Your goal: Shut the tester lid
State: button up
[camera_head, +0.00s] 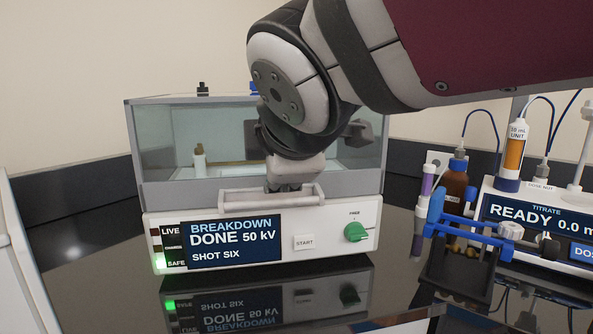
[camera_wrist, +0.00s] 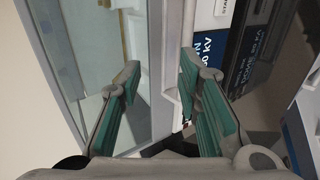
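The tester (camera_head: 275,243) stands on the dark glossy bench, with a screen reading "BREAKDOWN DONE 50 kV, SHOT SIX". Its clear box-like lid (camera_head: 160,180) has a grey frame and a pale handle bar (camera_head: 235,207) at the lower front. The lid's front lower edge appears down against the base; I cannot tell whether a small gap remains. My gripper (camera_wrist: 160,63) is open, its two teal-padded fingers apart. In the wrist view one finger is over the lid's glass and the other near the front panel. In the head view my wrist hides the fingertips.
A green lamp (camera_head: 160,263) glows at SAFE; a START button (camera_head: 304,243) and green knob (camera_head: 356,232) are on the front. To the right stand a titrator (camera_head: 540,218), a brown bottle (camera_head: 455,185) and a blue-clamped stand (camera_head: 465,222). Bench in front is clear.

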jog(key=v, duration=1)
jog(key=shift+s, duration=0.3)
jog(key=s+d+f+m+g+h, duration=0.35)
jog(key=d+f+m, duration=0.65)
jog(key=d+f, duration=0.35)
jog(key=s+d+f+m+g+y+p, duration=0.1)
jog(key=s+d+f+m+g, duration=0.3)
jog(key=s, duration=0.3)
jog(key=s+d+f+m+g, duration=0.3)
jog(key=s+f+m, duration=0.3)
jog(key=s+m, duration=0.1)
notch_tip(320, 180, up, 18)
jog(key=t+p, duration=0.3)
jog(key=p, duration=1.3)
jog(key=shift+n, duration=0.3)
jog(key=shift+a, duration=0.1)
